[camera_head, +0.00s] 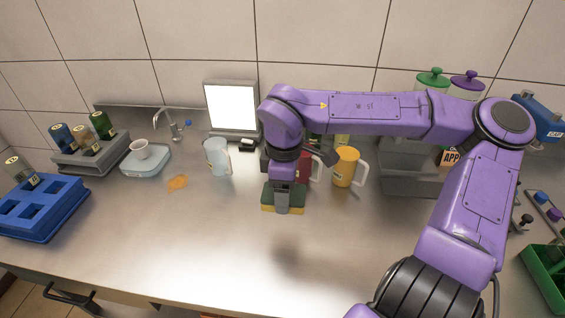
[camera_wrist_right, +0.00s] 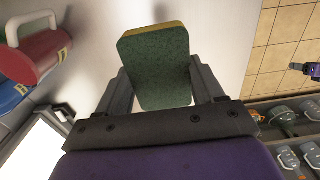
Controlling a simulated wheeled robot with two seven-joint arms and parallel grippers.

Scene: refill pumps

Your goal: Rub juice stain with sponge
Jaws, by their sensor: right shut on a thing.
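The juice stain (camera_head: 177,183) is an orange patch on the steel counter, left of centre in the head view. My right gripper (camera_head: 283,205) is shut on the sponge (camera_head: 268,198), which has a green top and a yellow underside. The sponge also shows between the two fingers in the right wrist view (camera_wrist_right: 158,65). The sponge is to the right of the stain and appears held above the counter, with a dark shadow below and in front of it. My left gripper is not in view.
A small white cup (camera_head: 140,149) sits on a pale blue pad behind the stain. A yellow mug (camera_head: 345,167) and a red mug (camera_head: 305,165) are close by. The front counter is clear.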

